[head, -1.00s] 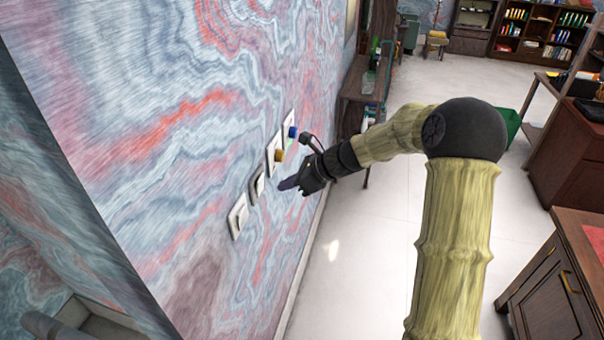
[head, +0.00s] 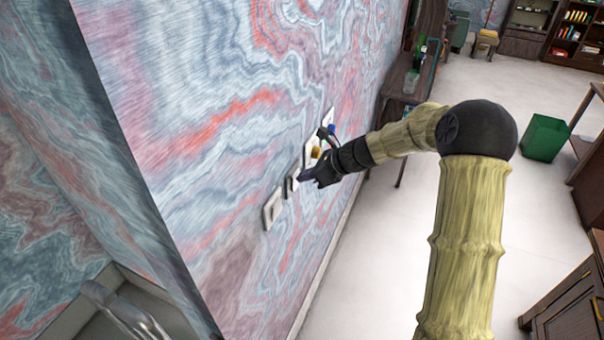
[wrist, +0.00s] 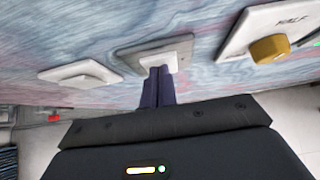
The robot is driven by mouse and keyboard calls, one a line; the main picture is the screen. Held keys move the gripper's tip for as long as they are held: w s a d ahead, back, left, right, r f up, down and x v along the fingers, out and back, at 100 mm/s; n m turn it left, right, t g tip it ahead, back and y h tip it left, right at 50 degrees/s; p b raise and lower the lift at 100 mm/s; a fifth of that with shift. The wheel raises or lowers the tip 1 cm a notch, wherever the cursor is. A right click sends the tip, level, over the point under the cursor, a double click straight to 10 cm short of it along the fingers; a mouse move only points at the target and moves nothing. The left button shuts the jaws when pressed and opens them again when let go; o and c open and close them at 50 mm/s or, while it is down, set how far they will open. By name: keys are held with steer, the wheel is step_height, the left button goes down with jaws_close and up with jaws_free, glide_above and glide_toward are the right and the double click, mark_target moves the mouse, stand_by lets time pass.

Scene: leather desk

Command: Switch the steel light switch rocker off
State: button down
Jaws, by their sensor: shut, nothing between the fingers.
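The steel light switch (head: 292,182) is on the marbled wall, the second plate from the near end of a row. In the wrist view its grey plate (wrist: 133,56) and paler rocker (wrist: 171,60) are straight ahead of my fingers. My gripper (head: 296,180) is shut and empty. In the wrist view its dark fingertips (wrist: 159,69) overlap the rocker's lower edge; I cannot tell whether they touch it. The fingers hide part of the rocker, and its on or off position is unclear.
A white switch (head: 272,208) is to the left, also in the wrist view (wrist: 80,75). To the right is a plate with a yellow knob (wrist: 270,49), then one with a blue knob (head: 331,129). A green bin (head: 544,138) stands on open floor.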

steer(key=shift+r+p, duration=0.55)
steer(key=shift+r, duration=0.35)
steer(key=b+v, duration=0.2)
steer(key=v, duration=1.1)
steer(key=shift+d+f, duration=0.1)
steer(key=shift+d, duration=0.05)
